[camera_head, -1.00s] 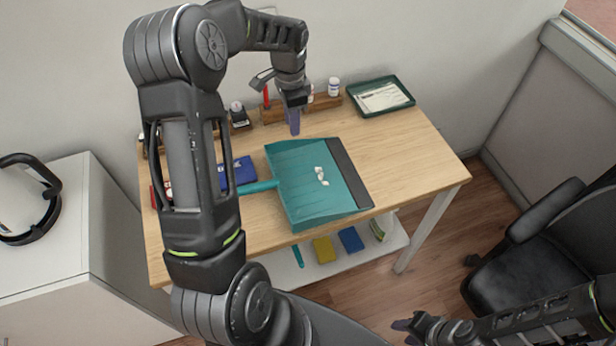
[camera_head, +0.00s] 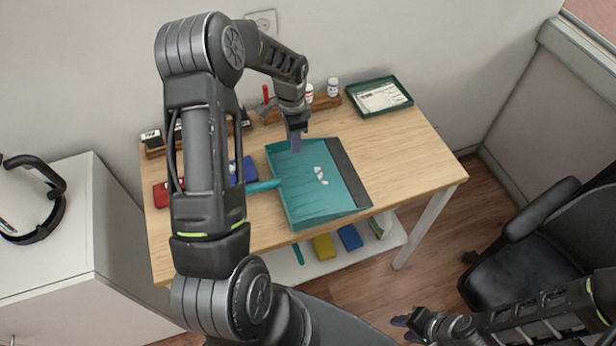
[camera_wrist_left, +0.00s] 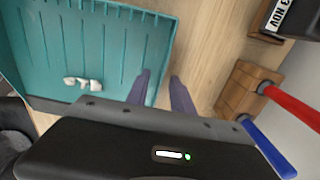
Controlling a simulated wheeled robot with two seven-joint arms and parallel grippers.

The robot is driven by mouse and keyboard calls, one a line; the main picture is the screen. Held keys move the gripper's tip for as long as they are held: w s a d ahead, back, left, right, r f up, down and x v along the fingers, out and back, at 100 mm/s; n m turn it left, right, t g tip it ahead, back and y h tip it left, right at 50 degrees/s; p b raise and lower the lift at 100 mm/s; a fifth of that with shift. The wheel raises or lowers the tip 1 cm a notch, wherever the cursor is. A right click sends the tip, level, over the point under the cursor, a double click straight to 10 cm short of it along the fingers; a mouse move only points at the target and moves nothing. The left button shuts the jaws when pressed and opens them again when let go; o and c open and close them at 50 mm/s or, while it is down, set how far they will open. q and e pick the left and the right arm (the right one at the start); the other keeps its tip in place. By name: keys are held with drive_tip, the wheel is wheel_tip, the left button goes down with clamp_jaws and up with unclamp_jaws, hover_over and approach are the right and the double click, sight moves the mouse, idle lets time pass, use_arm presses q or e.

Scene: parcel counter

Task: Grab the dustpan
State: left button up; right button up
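The teal dustpan (camera_head: 305,200) lies on the wooden table with its dark lip to the right. Its handle (camera_head: 264,186) points left and is partly hidden behind my left arm. Small white scraps (camera_head: 320,175) lie in the pan. My left gripper (camera_head: 295,143) points down at the pan's back edge, open and empty. In the left wrist view, its fingers (camera_wrist_left: 160,80) are apart beside the dustpan's ribbed edge (camera_wrist_left: 100,40); I cannot tell whether they touch it. My right gripper (camera_head: 406,327) is low at the front right, away from the table, its fingers apart.
A wooden holder (camera_head: 325,102) with bottles and a dark green tray (camera_head: 379,97) stand at the table's back. A blue pad (camera_head: 249,170) and a red item (camera_head: 162,194) lie left. An office chair (camera_head: 545,245) stands right. The table's right side (camera_head: 415,150) is clear.

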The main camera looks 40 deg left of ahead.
use_arm(q)
drive_tip(key=shift+f, duration=0.15)
drive_tip(key=shift+c, duration=0.3)
clamp_jaws()
idle(1.4)
